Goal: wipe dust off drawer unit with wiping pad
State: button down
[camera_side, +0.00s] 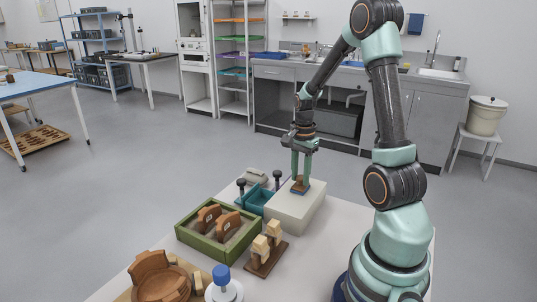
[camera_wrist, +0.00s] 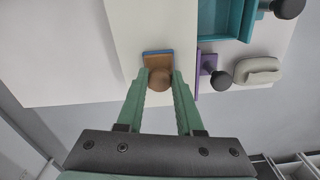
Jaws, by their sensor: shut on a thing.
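The wiping pad has a wooden block with a blue edge (camera_wrist: 158,53) and a round wooden knob (camera_wrist: 160,79). It is also visible in the side view (camera_side: 300,190), at the top face of the white drawer unit (camera_side: 297,209). My gripper (camera_side: 301,178) points down and is shut on the pad's knob; in the wrist view the fingers (camera_wrist: 160,88) flank it. The pad appears to touch the unit's top near its far end, but its underside is hidden. The white top (camera_wrist: 140,22) shows no dust I can make out.
A teal open-topped drawer or tray (camera_wrist: 222,20) juts from the unit's left side, beside a purple front with a dark knob (camera_wrist: 220,79). A grey lidded object (camera_wrist: 258,71) lies nearby.

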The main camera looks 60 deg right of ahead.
jog(key=shift+a, duration=3.9)
jog(key=shift+a+r, duration=0.1)
jog(key=shift+a, duration=0.05)
notch_tip(320, 180, up, 8)
